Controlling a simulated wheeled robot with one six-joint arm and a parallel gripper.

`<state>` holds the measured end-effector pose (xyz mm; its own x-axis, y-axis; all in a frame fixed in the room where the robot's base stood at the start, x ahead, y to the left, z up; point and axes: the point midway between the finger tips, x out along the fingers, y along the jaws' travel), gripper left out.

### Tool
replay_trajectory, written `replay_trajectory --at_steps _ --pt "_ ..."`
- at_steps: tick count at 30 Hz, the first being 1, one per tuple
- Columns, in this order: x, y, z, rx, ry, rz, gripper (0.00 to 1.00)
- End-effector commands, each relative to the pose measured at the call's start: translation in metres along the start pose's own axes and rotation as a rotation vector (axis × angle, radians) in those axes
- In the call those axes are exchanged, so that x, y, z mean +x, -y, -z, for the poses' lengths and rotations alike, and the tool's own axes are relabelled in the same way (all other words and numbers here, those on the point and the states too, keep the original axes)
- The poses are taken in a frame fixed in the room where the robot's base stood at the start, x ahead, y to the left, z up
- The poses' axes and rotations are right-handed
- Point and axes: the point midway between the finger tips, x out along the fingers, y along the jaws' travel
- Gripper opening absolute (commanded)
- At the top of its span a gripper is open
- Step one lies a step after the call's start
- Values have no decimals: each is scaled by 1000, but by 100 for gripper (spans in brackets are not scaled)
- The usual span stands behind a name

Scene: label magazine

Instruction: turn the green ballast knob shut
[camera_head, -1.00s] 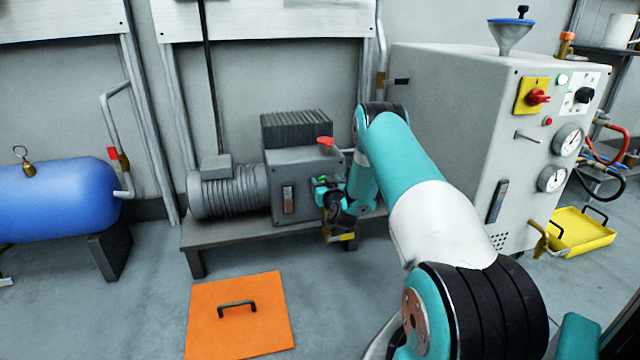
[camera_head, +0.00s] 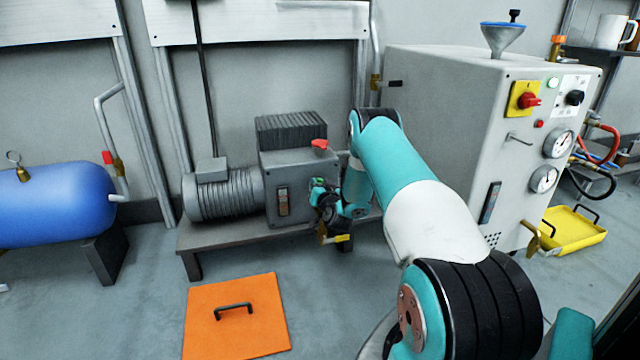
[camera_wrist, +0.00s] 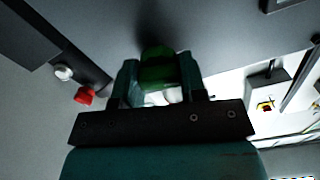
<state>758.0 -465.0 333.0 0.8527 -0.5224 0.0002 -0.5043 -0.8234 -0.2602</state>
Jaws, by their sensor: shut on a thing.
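The green ballast knob (camera_wrist: 158,70) sits on the grey face of the pump housing in the wrist view. My gripper (camera_wrist: 160,82) has one finger on each side of the knob and is shut on it. In the head view my gripper (camera_head: 318,188) is at the right part of the front of the grey pump (camera_head: 285,185). There the knob is mostly hidden by my gripper and wrist. I cannot tell the knob's turn angle.
The pump stands on a low grey bench (camera_head: 215,237) with a red cap (camera_head: 319,144) on top. A large grey cabinet (camera_head: 440,120) with gauges stands at the right. A blue tank (camera_head: 55,203) is at the left. An orange plate (camera_head: 205,325) with a handle lies on the floor.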

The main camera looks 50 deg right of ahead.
Motion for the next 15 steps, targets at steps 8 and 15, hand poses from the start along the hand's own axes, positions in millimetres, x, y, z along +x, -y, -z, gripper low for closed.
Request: replay_trajectory --at_steps 8,15 --pt "-1 -1 2 264 0 -3 15" --pt "-1 -2 2 491 -1 -3 15"
